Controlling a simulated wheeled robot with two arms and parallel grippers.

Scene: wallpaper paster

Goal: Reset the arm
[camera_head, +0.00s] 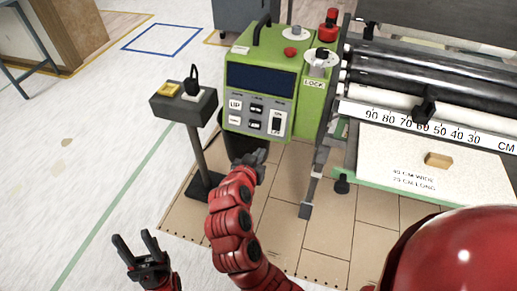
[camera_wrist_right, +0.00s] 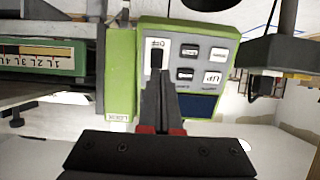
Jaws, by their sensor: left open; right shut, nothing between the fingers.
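My right gripper (camera_head: 254,157) is shut and empty. In the camera_head view it is at the lower edge of the green control box (camera_head: 262,82), below its buttons. In the right wrist view, its closed fingers (camera_wrist_right: 158,84) point at the box's panel, shown upside down. Their tips appear just by the black rocker switch (camera_wrist_right: 155,55); I cannot tell whether they touch it. My left gripper (camera_head: 139,248) is open and empty at the lower left, over the floor, away from the machine.
A dark stand (camera_head: 183,103) with a yellow button is left of the control box. The paster's rollers (camera_head: 430,85) and ruler (camera_head: 430,122) are at right, above a pale board (camera_head: 400,190) bearing a small wooden block (camera_head: 438,160).

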